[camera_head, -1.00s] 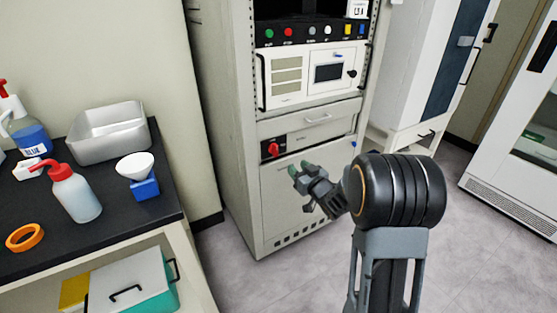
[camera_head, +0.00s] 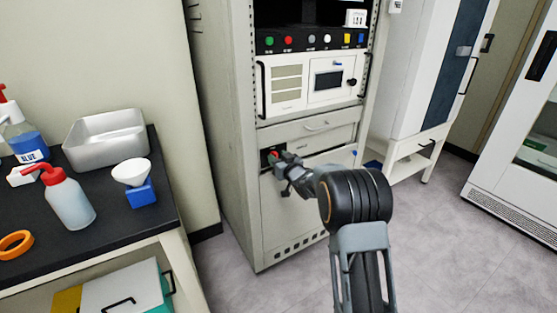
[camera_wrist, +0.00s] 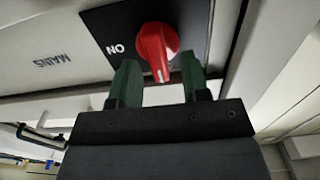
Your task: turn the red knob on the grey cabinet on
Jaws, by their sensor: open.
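The red knob (camera_wrist: 156,50) sits on a black plate (camera_wrist: 110,22) on the grey cabinet (camera_head: 228,130). In the wrist view the plate bears the word ON beside the knob, and MAINS is printed on the panel. My gripper (camera_wrist: 158,85) is open, with one green fingertip on each side of the knob's lower end. I cannot tell whether either finger touches it.
A row of coloured buttons (camera_head: 312,40) is higher up. A black-topped bench (camera_head: 110,213) with bottles and a metal tray (camera_head: 107,138) stands at left. The floor right of my arm is clear.

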